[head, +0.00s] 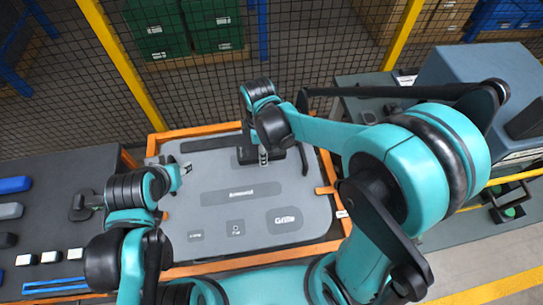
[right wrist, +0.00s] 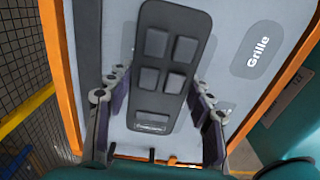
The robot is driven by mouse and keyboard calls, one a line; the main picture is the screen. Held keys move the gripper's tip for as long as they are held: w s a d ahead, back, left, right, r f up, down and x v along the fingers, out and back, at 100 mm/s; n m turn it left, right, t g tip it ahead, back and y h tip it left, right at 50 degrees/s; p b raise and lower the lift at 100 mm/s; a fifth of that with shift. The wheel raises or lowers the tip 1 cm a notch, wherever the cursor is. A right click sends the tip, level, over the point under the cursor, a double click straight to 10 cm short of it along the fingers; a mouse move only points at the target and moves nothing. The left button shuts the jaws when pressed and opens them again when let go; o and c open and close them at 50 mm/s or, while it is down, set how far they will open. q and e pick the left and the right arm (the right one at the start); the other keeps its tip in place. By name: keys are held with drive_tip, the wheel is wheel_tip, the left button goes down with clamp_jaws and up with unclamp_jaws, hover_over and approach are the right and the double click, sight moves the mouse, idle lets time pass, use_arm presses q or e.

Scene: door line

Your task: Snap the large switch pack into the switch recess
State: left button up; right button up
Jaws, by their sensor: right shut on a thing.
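The large switch pack (right wrist: 170,65) is a dark, long plate with several square buttons and a small label near one end. It lies between the fingers of my right gripper (right wrist: 158,112), which is shut on it. In the head view the right gripper (head: 263,157) points down over the upper part of the grey door panel (head: 215,170), with the dark pack (head: 245,156) beside its fingers. The switch recess cannot be made out; the pack and gripper cover part of the panel. My left gripper (head: 181,172) is over the panel's left edge; its finger opening is unclear.
An orange frame (head: 328,180) surrounds the panel. Labelled areas include Grille (head: 285,220). A dark table (head: 60,180) at left holds small white, blue and black parts. A mesh fence (head: 200,95) stands behind. A grey-blue machine (head: 480,80) is at right.

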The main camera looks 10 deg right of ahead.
sight(249, 145)
drive_tip(key=w+a+f, duration=0.1)
drive_tip(key=w, duration=0.1)
drive_tip(key=w+a+f, duration=0.1)
drive_tip(key=w+a, duration=0.1)
drive_tip(key=shift+f, duration=0.15)
drive_tip(key=shift+w+a+f, duration=0.2)
drive_tip(key=shift+f, duration=0.1)
drive_tip(key=shift+f+b, duration=1.95)
drive_tip(key=shift+f, duration=0.85)
drive_tip(key=shift+f+b, duration=0.55)
drive_tip(key=shift+b, duration=0.15)
drive_tip(key=o, duration=1.4)
drive_tip(key=shift+c, duration=0.2)
